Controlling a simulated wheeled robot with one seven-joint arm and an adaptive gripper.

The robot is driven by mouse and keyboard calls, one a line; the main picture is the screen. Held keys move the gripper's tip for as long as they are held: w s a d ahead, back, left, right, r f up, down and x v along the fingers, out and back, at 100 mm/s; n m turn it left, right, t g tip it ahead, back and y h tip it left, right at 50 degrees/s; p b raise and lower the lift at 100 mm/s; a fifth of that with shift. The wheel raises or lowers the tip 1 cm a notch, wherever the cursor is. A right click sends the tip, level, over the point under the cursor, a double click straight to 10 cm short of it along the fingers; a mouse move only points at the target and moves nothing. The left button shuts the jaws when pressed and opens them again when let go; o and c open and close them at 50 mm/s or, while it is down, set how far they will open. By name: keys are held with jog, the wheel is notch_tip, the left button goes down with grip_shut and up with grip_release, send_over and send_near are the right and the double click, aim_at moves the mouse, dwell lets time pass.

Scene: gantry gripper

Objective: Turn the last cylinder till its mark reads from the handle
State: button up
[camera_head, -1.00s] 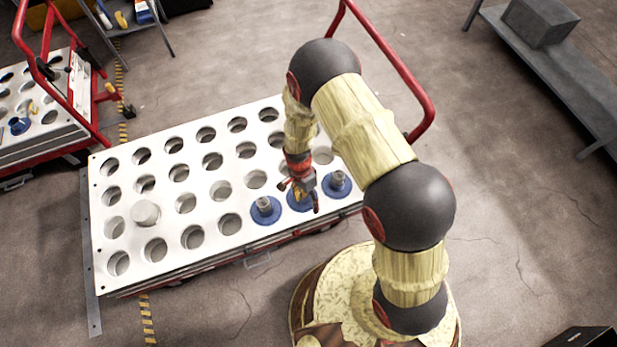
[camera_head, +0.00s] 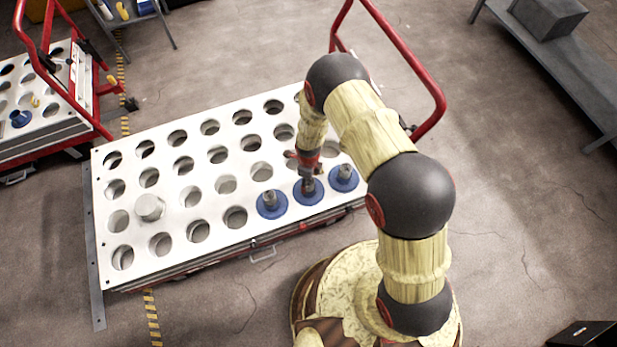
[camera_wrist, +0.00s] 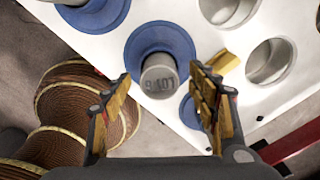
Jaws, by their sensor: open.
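Three cylinders with blue flanges sit in the front row at the right end of the white perforated plate (camera_head: 185,225): a left one (camera_head: 269,204), a middle one (camera_head: 311,199) and a right one (camera_head: 344,179). My gripper (camera_head: 308,182) is over the middle one. In the wrist view my gripper (camera_wrist: 161,76) is open, its fingers on either side of the grey top of a flanged cylinder (camera_wrist: 158,86). A dark mark shows on that top, roughly across the picture; I cannot read it surely. The red handle (camera_head: 435,95) rises at the plate's far right end.
A grey cylinder without a blue flange (camera_head: 149,207) stands in the plate at left. Other holes in view look empty. Neighbouring flanges are close on both sides of my gripper. A second cart (camera_head: 45,128) stands at far left, a grey bench (camera_head: 560,75) at right.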

jog(key=shift+f+b, duration=0.4)
jog(key=shift+f, duration=1.15)
jog(key=shift+c, duration=0.4)
grip_shut()
jog(key=shift+r, duration=0.1)
jog(key=shift+m, duration=1.6)
jog(key=m, duration=0.3)
jog(key=shift+b, duration=0.35)
jog(key=shift+o, duration=0.3)
grip_release()
